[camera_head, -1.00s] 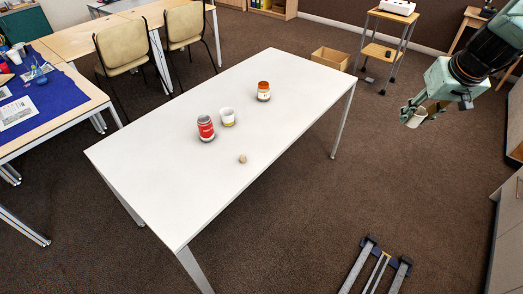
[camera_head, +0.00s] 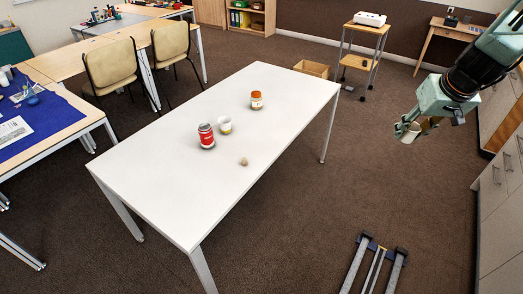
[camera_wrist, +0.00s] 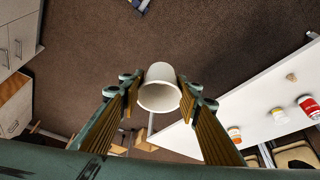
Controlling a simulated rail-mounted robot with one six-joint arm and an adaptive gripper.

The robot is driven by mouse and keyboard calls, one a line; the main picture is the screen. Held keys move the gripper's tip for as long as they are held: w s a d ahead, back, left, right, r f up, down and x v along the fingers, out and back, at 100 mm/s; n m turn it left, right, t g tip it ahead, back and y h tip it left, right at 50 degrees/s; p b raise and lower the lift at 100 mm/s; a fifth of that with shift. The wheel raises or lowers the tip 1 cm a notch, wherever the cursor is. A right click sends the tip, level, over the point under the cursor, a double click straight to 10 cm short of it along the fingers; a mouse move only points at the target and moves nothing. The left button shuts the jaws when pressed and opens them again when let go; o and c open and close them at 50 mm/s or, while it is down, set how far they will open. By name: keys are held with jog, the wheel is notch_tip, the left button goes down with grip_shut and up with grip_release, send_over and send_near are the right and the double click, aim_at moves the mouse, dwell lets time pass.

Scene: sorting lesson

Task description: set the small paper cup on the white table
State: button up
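The small paper cup (camera_wrist: 160,72) is plain white and sits between the two fingers of my gripper (camera_wrist: 159,94) in the wrist view, with its open rim turned toward the camera. The pads touch it on both sides. In the head view my gripper (camera_head: 409,129) hangs in the air at the right, over the floor and apart from the white table; the cup is partly hidden there by the fingers. The white table (camera_head: 180,190) stands in the middle of the head view, and its edge (camera_wrist: 225,105) shows at the right of the wrist view.
On the table are a red-labelled can (camera_head: 206,136), a white cup with yellow marking (camera_head: 225,125), an orange-lidded jar (camera_head: 256,100) and a small beige lump (camera_head: 244,161). The table's near left and right end are bare. Drawer cabinets (camera_head: 500,190) stand at the right.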

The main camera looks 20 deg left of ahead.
dwell(0.5)
jog(key=w+a+f+n, duration=0.1)
jog(key=w+a+f, duration=0.1)
jog(key=a+f, duration=0.2)
jog(key=w+a+f+n+b, duration=0.1)
jog(key=w+a+f, duration=0.1)
jog(key=a, duration=0.7)
jog(key=w+a+f+n+y+b, duration=0.1)
jog(key=w+a+f, duration=0.1)
jog(key=a+f, duration=0.3)
jog(key=shift+a+f+g, duration=0.15)
jog(key=shift+a, duration=0.55)
jog(key=shift+a+f+g, duration=0.15)
jog(key=shift+a, duration=0.5)
jog(key=a+f+n, duration=0.1)
jog(key=a+f, duration=0.2)
jog(key=a, duration=0.3)
jog(key=a+f+n+b, duration=0.1)
jog(key=a+f, duration=0.3)
jog(key=a, duration=0.2)
jog(key=a+f+y, duration=0.1)
jog(key=a+f, duration=0.2)
jog(key=a, duration=0.3)
jog(key=shift+s+f+n+g, duration=0.1)
jog(key=shift+f+n+g, duration=0.1)
jog(key=shift+n+g, duration=0.15)
jog(key=shift+a, duration=0.1)
